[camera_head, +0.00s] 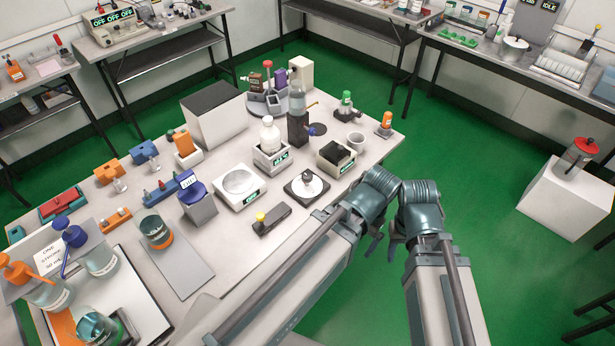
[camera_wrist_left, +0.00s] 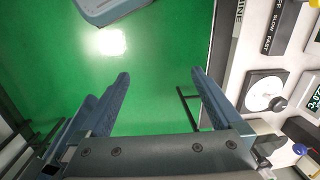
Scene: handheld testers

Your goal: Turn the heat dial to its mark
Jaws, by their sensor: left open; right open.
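A round white dial with a dark knob sits on a black square plate on the table (camera_head: 307,186); I take it for the heat dial.
Left of the dial stand a white scale (camera_head: 239,187) and a small black device with a yellow knob (camera_head: 271,219). Behind it are a block with a green display (camera_head: 335,157), a white cup (camera_head: 355,141) and a bottle on a base (camera_head: 269,137).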

